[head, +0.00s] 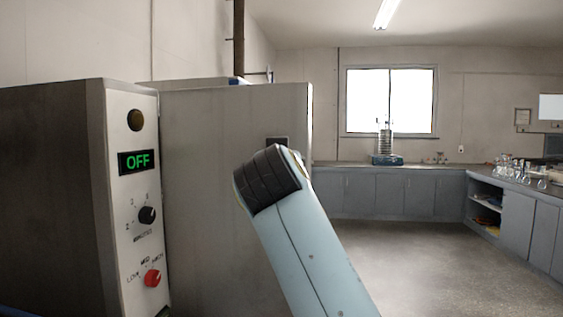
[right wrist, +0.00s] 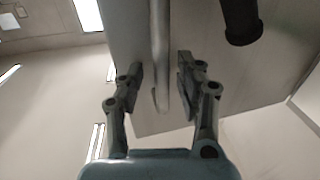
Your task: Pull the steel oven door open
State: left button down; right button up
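The oven shows in the head view as a dark-sided box with a pale control panel (head: 134,215). Beside it stands a large flat grey steel panel (head: 215,190), which looks like the door. I cannot tell whether it stands ajar. My right arm crosses in front of this panel and its gripper is hidden there. In the right wrist view a vertical bar handle (right wrist: 158,50) runs along the grey steel face (right wrist: 220,95). My right gripper (right wrist: 159,85) is open, with one finger on either side of the bar and visible gaps. My left gripper is out of view.
The panel has a green OFF display (head: 137,161), a black knob (head: 147,215) and a red knob (head: 152,278). A dark cylinder (right wrist: 243,25) shows near the steel face. Grey cabinets (head: 395,195) line the far wall; open floor (head: 430,260) lies right of my arm.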

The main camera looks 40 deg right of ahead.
aim_at(282, 109)
notch_tip(282, 109, up, 10)
jog(key=shift+f, duration=0.1)
dwell(0.6)
